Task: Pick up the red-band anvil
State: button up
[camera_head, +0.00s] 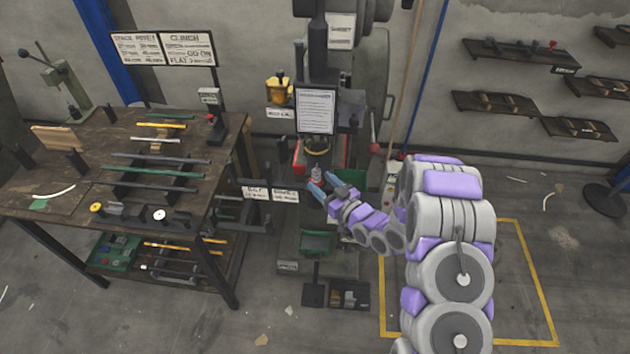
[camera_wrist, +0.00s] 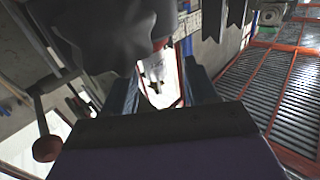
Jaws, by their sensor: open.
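A small grey upright piece with a reddish part (camera_head: 316,174), which looks like the red-band anvil, stands at the front of the middle press. My gripper (camera_head: 325,185) is open, its blue fingers reaching toward that piece from the lower right. In the wrist view the two fingers (camera_wrist: 162,85) are spread apart. A pale, small piece (camera_wrist: 155,70) shows in the gap between them, with a red part above it. I cannot tell whether either finger touches it. A dark rounded press part covers the upper left of that view.
The press carries a white notice sheet (camera_head: 316,110) above the work spot. A green bin (camera_head: 351,178) is close behind my fingers. A wooden workbench (camera_head: 75,205) with rods and tools stands at left. Yellow floor lines (camera_head: 540,290) mark open floor at right.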

aim_at(320, 178)
jog(key=w, duration=0.1)
jog(key=w+a, duration=0.1)
jog(key=w+b, duration=0.1)
jog(key=shift+a+f, duration=0.1)
jog(key=shift+a, duration=0.2)
jog(key=shift+w+a, duration=0.4)
jog(key=shift+a, duration=0.1)
jog(key=shift+c, duration=0.2)
jog(key=shift+d, duration=0.1)
grip_shut()
